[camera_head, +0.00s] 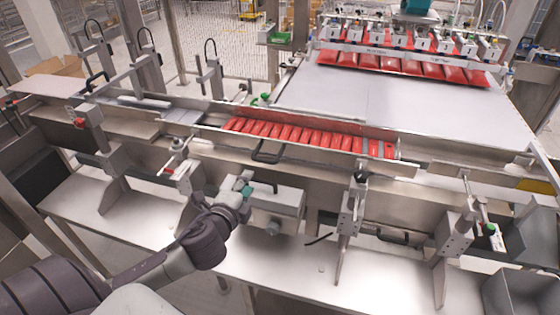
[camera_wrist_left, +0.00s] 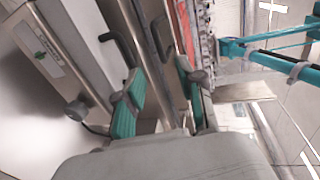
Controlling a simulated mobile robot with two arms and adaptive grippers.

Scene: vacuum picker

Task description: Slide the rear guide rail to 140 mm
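The rear guide rail (camera_head: 310,124) looks to be the long metal strip along the far side of the row of red packs (camera_head: 290,134). A nearer rail (camera_head: 225,140) with a black handle (camera_head: 268,152) runs along their near side. My left gripper (camera_head: 246,190) is in front of this nearer rail, by a grey box (camera_head: 278,205), apart from the rear rail. In the left wrist view its teal-padded fingers (camera_wrist_left: 158,92) are spread with a gap and nothing visibly held. The black handle (camera_wrist_left: 161,34) shows beyond the fingertips. No millimetre scale is readable. My right gripper is not in view.
The grey box has its own black handle (camera_wrist_left: 118,42) close to the left finger in the wrist view. Clamp posts (camera_head: 353,205) stand along the front. A picker head (camera_head: 410,45) holds red packs over a white belt (camera_head: 375,95) at the back.

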